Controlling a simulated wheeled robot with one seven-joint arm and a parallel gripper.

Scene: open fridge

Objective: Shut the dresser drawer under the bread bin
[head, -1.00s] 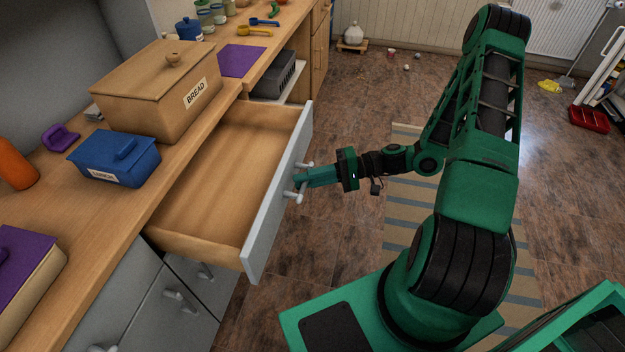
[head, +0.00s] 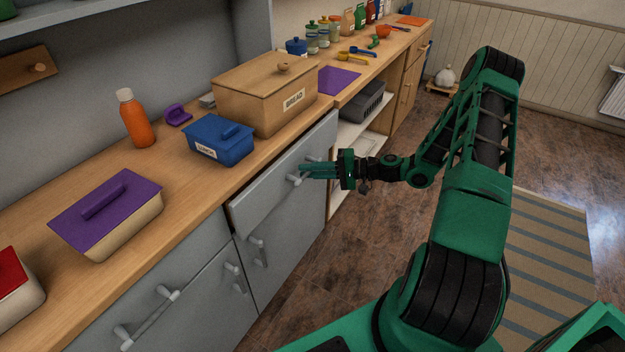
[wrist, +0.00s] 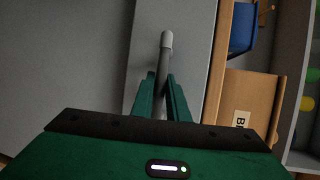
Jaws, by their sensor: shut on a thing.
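The grey dresser drawer (head: 270,187) is under the wooden bread bin (head: 265,92), and its front stands slightly proud of the cabinet face. Its inside is hidden. My gripper (head: 308,170) is shut on the drawer handle (head: 294,180) from the right. In the wrist view, the two green fingers sit on either side of the handle bar (wrist: 166,45), in front of the grey drawer front (wrist: 190,20). The bread bin also shows at the right of the wrist view (wrist: 255,95).
A blue lunch box (head: 218,140), an orange bottle (head: 136,120) and a purple-lidded box (head: 108,212) stand on the worktop. An open shelf (head: 350,150) lies right of the drawer. A striped rug (head: 545,260) lies on the floor at right.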

